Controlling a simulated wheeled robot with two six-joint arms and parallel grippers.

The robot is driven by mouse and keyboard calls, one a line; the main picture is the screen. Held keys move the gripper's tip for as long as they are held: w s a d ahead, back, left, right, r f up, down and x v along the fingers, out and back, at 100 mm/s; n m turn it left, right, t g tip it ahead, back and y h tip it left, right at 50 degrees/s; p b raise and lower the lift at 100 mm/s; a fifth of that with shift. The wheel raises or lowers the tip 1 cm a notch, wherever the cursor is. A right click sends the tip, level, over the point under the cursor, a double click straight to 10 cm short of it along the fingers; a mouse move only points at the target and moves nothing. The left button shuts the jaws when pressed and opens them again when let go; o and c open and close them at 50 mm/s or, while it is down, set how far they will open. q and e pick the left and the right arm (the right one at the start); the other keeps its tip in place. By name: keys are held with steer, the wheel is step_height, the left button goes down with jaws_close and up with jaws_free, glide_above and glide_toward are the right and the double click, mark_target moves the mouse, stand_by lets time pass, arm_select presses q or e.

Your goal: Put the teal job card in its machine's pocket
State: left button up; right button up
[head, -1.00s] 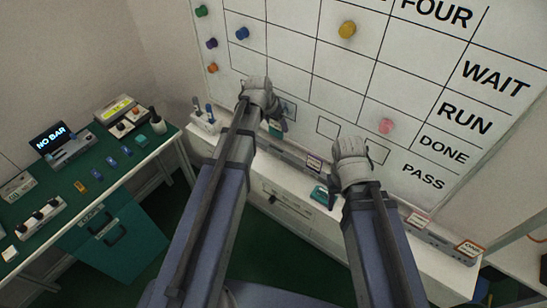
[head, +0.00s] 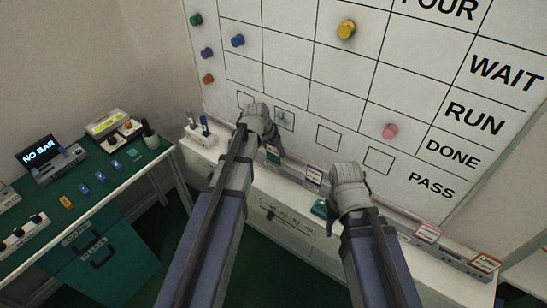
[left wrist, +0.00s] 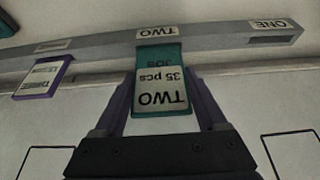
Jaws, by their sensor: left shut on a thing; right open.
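The teal job card (left wrist: 158,85) reads "TWO", "JOB" and "35 pcs" in the left wrist view. My left gripper (left wrist: 160,112) is shut on it, with a dark finger along each side. The card's far end overlaps the grey rail (left wrist: 215,42) just beside the label "TWO" (left wrist: 157,33). The card hides that pocket's opening, so I cannot tell whether its end is inside. In the head view the card (head: 273,155) shows under my left gripper (head: 275,148). My right gripper (head: 332,222) is open and empty above the ledge.
A purple-edged card (left wrist: 45,78) sits at the neighbouring pocket. An empty slot (left wrist: 273,40) shows by label "ONE" (left wrist: 269,24). A teal item (head: 319,208) lies on the ledge close to my right gripper. The whiteboard (head: 290,70) rises behind; a green bench (head: 60,185) stands left.

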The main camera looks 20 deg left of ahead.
mark_target(273, 153)
arm_select(q)
steer(key=shift+f+b, duration=1.1)
steer(key=shift+f, duration=0.4)
steer(key=shift+f, duration=0.1)
steer(key=shift+f+b, duration=0.15)
steer(key=shift+b, duration=0.15)
steer(key=o, duration=1.3)
steer(key=shift+c, duration=0.2)
steer(key=shift+r, duration=0.25)
steer(key=shift+s+r+p, duration=0.15)
steer(key=shift+r+p, duration=0.35)
steer(key=shift+p, duration=0.25)
steer(key=p+v, duration=1)
steer(key=v, duration=0.1)
steer(key=s+d+g+y, duration=0.1)
steer(key=s+d+g, duration=0.1)
steer(key=s+d, duration=0.5)
steer(key=s+d+f+g+y, duration=0.1)
steer(key=s+d+g+y, duration=0.1)
steer(key=s+d, duration=0.5)
steer(key=s, duration=0.5)
steer(key=shift+s+d+f+g, duration=0.3)
steer(key=shift+s+d+g, duration=0.1)
